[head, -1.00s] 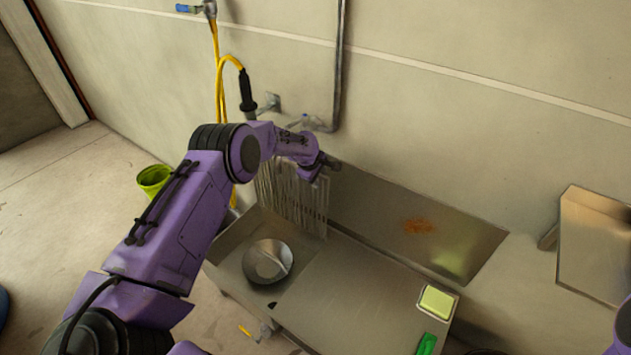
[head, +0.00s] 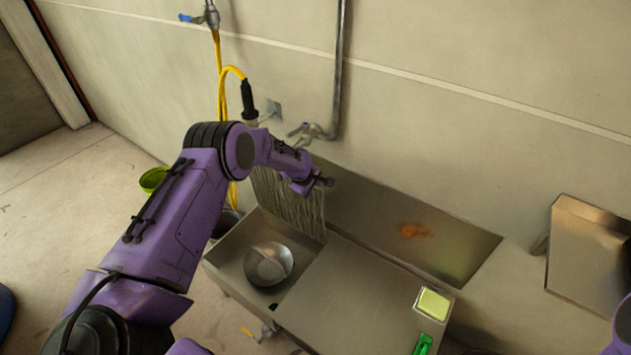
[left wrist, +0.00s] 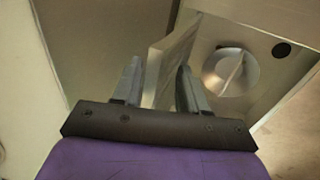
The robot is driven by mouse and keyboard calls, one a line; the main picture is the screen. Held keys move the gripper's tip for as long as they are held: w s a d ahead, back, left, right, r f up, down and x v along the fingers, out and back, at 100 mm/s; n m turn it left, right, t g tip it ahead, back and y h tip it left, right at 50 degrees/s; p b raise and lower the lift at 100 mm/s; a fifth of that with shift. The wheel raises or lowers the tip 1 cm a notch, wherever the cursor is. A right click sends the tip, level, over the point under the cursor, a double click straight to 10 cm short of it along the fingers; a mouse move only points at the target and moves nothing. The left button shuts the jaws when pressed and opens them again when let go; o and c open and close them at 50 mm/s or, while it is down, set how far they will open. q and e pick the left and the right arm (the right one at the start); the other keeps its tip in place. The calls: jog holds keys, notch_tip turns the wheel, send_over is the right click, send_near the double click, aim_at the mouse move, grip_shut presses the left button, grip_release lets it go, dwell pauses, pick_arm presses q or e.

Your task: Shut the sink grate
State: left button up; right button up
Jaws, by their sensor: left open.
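The sink grate (head: 285,203) is a slatted metal panel standing raised, close to upright, at the back of the sink basin (head: 222,262). My left gripper (head: 322,184) is at the grate's upper right corner, its jaws open. In the left wrist view the two fingers of my left gripper (left wrist: 157,80) are spread, and the thin grate (left wrist: 178,48) shows beyond and between them. I cannot tell whether a finger touches it. The forearm hides part of the grate's top edge. My right gripper is out of view.
A metal bowl (head: 268,264) sits in the basin. The flat steel counter (head: 345,300) to its right is mostly clear, with a yellow-green sponge in a dish (head: 433,303) and a green item (head: 423,344) at its right end. A tap (head: 312,131) and hose are on the wall behind.

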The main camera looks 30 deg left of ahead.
pick_arm(q)
jog(key=shift+s+r, duration=0.15)
jog(key=shift+s, duration=0.3)
jog(key=shift+s+a+f+p, duration=0.1)
jog(key=shift+s+f+p, duration=0.15)
jog(key=shift+s+p, duration=0.55)
jog(key=shift+s+a+f+p, duration=0.15)
jog(key=shift+s+p, duration=0.35)
jog(key=shift+s, duration=0.55)
jog(key=shift+s+f+p, duration=0.3)
jog(key=shift+s+p, duration=0.35)
jog(key=shift+s, duration=0.35)
